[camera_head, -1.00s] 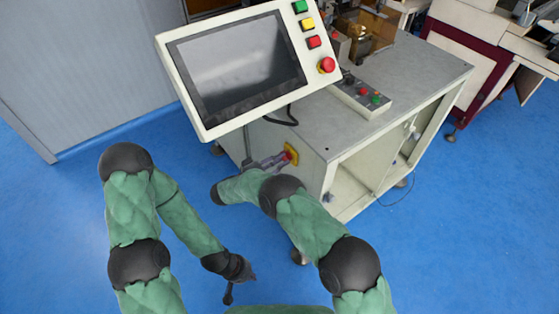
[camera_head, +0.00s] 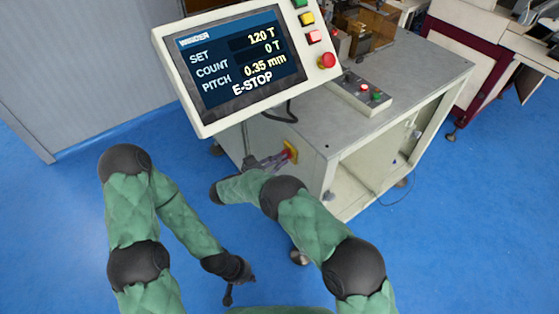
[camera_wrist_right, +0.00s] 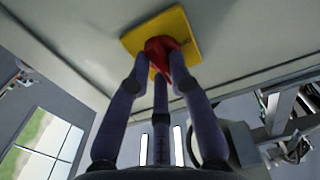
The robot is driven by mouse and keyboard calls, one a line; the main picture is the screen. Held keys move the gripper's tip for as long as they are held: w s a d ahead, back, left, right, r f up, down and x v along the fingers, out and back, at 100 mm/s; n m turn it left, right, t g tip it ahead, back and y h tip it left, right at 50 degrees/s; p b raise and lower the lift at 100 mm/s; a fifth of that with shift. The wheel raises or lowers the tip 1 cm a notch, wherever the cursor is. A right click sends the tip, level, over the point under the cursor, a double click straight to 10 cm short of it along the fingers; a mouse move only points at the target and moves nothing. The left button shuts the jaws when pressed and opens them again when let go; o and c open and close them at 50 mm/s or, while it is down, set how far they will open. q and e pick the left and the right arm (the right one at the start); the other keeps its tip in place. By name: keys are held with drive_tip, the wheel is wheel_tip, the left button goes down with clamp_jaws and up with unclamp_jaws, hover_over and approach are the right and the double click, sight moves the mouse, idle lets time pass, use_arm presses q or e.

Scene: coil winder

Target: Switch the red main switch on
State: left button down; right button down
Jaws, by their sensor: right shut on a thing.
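The red main switch (camera_wrist_right: 168,50) is a red knob on a yellow plate (camera_wrist_right: 188,27) on the side wall of the pale machine cabinet. In the head view the yellow plate (camera_head: 291,150) shows below the screen, with the knob partly hidden by my right gripper (camera_head: 277,160). In the right wrist view my right gripper's fingers (camera_wrist_right: 166,72) are closed around the knob. The screen (camera_head: 240,62) is lit and reads E-STOP, with SET 120 T and COUNT 0 T. My left gripper (camera_head: 238,288) hangs low over the blue floor, away from the cabinet; its finger opening is unclear.
A red mushroom button (camera_head: 327,61) sits on the screen panel's right edge, below green, yellow and red buttons. A small control box (camera_head: 361,92) stands on the cabinet top (camera_head: 425,72). The blue floor around my left arm is clear.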

drive_tip(key=shift+f+m, duration=0.1)
drive_tip(key=shift+m, duration=0.3)
drive_tip(key=c, duration=1.1)
unclamp_jaws()
drive_tip(key=shift+v, duration=3.8)
drive_tip(key=shift+a, duration=0.1)
